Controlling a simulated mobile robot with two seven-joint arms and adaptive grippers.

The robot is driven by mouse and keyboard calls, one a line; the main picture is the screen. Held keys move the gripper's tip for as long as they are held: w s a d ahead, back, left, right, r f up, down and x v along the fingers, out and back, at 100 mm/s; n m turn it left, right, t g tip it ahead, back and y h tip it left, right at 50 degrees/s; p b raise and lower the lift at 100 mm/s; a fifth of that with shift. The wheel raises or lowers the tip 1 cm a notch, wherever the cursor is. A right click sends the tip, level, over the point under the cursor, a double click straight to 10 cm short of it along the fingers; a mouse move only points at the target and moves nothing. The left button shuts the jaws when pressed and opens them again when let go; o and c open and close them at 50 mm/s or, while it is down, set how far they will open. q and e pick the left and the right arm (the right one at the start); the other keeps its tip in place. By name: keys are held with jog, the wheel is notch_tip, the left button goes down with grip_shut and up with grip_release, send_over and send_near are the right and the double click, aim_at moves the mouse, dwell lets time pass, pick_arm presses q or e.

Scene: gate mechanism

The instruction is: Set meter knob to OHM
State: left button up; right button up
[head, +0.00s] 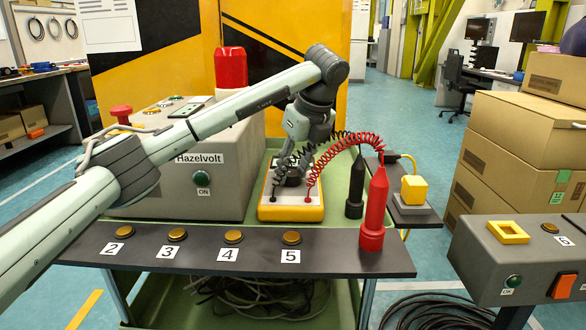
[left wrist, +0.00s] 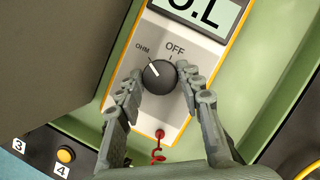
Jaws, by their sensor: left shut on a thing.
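The meter (head: 290,212) is a white panel with a yellow rim, lying on the green bench. In the left wrist view the meter (left wrist: 192,88) has a display showing "L" with a partly cut-off character before it. Its dark round knob (left wrist: 160,76) has a white pointer mark directed up-left, on the OHM label's side and away from OFF. My left gripper (head: 290,180) reaches down over the meter. In the left wrist view its fingers (left wrist: 158,88) are closed on the knob's two sides. My right gripper is not in view.
A red probe (head: 374,210) and a black probe (head: 356,188) stand right of the meter, with coiled leads. A grey Hazelvolt box (head: 190,185) stands left. Numbered buttons (head: 233,236) line the front ledge. A grey panel (head: 525,255) and cardboard boxes (head: 520,140) are at right.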

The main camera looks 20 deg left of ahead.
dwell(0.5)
pick_arm(q)
jog(key=o, duration=1.1)
jog(key=shift+o, duration=0.2)
jog(key=v, duration=1.2)
jog(key=shift+w, duration=0.15)
